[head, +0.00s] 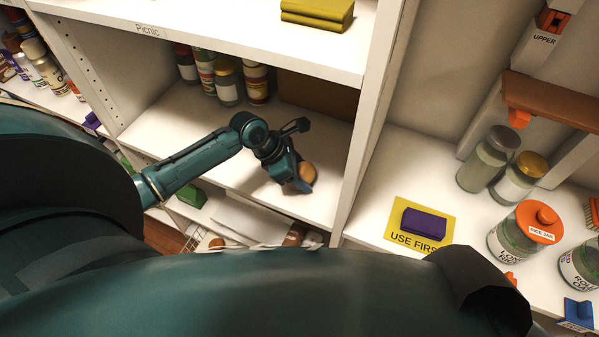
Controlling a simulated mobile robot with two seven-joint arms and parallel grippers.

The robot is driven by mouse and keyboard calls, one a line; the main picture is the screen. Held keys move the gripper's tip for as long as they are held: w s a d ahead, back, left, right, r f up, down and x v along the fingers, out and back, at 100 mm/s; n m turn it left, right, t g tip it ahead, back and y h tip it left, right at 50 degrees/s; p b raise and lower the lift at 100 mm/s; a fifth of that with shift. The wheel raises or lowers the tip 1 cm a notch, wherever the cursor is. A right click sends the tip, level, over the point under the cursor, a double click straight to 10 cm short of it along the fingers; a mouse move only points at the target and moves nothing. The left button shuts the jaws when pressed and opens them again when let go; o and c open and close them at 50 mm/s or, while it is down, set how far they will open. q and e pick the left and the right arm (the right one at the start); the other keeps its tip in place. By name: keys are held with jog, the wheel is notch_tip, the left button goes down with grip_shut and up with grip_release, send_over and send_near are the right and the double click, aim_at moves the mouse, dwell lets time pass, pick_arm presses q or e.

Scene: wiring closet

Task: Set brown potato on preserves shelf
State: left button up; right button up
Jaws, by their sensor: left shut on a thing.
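The brown potato (307,172) is a small tan lump at the fingers of my left gripper (302,178). The gripper is shut on it, low over a white shelf (222,180) below the one labelled "Picnic". The gripper hides part of the potato, and I cannot tell whether it touches the shelf. Several jars and cans (228,82) stand at the back of this shelf. No label reading "preserves" shows. My right gripper is not in view.
A white upright panel (367,130) bounds the shelf on the right. Beyond it, a counter holds a purple block (424,222) on a yellow "USE FIRST" mat (398,232) and several jars, one orange-lidded (518,236). The Picnic shelf board (250,45) hangs above.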

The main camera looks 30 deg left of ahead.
pick_arm(q)
jog(key=shift+f, duration=0.35)
jog(key=o, duration=1.1)
